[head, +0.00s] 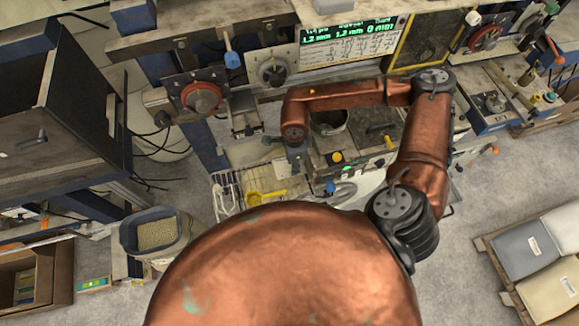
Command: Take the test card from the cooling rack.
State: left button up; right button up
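A pale wire rack (226,197), which looks like the cooling rack, stands low in front of the machine, left of centre in the head view. A yellow looped item (266,196) lies at its right part. I cannot make out the test card for certain; small pale pieces at the rack are too small to tell apart. My copper arm, apparently the right one, reaches over the machine from the right. Its gripper (297,160) points down just right of the rack; its fingers are too small to read. My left gripper is not in view.
The machine has a green-lit display (349,33) and a red-centred dial (201,98). A bin of granules (157,234) stands at the lower left, near a dark cabinet (70,110). Pale sacks (527,248) lie on a pallet at the right. Grey floor between is clear.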

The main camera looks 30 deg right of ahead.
jog(key=f, duration=0.1)
jog(key=f+p, duration=0.1)
jog(key=f, duration=0.2)
jog(key=shift+s+f+p, duration=0.2)
jog(key=shift+s+p, duration=0.1)
jog(key=shift+p, duration=0.05)
jog(key=shift+d+f, duration=0.1)
jog(key=shift+f, duration=0.25)
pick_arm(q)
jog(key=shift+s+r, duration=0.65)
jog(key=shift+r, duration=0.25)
pick_arm(e)
jog(key=shift+c, duration=0.4)
jog(key=c, duration=0.5)
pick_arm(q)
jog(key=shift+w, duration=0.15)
pick_arm(e)
grip_shut()
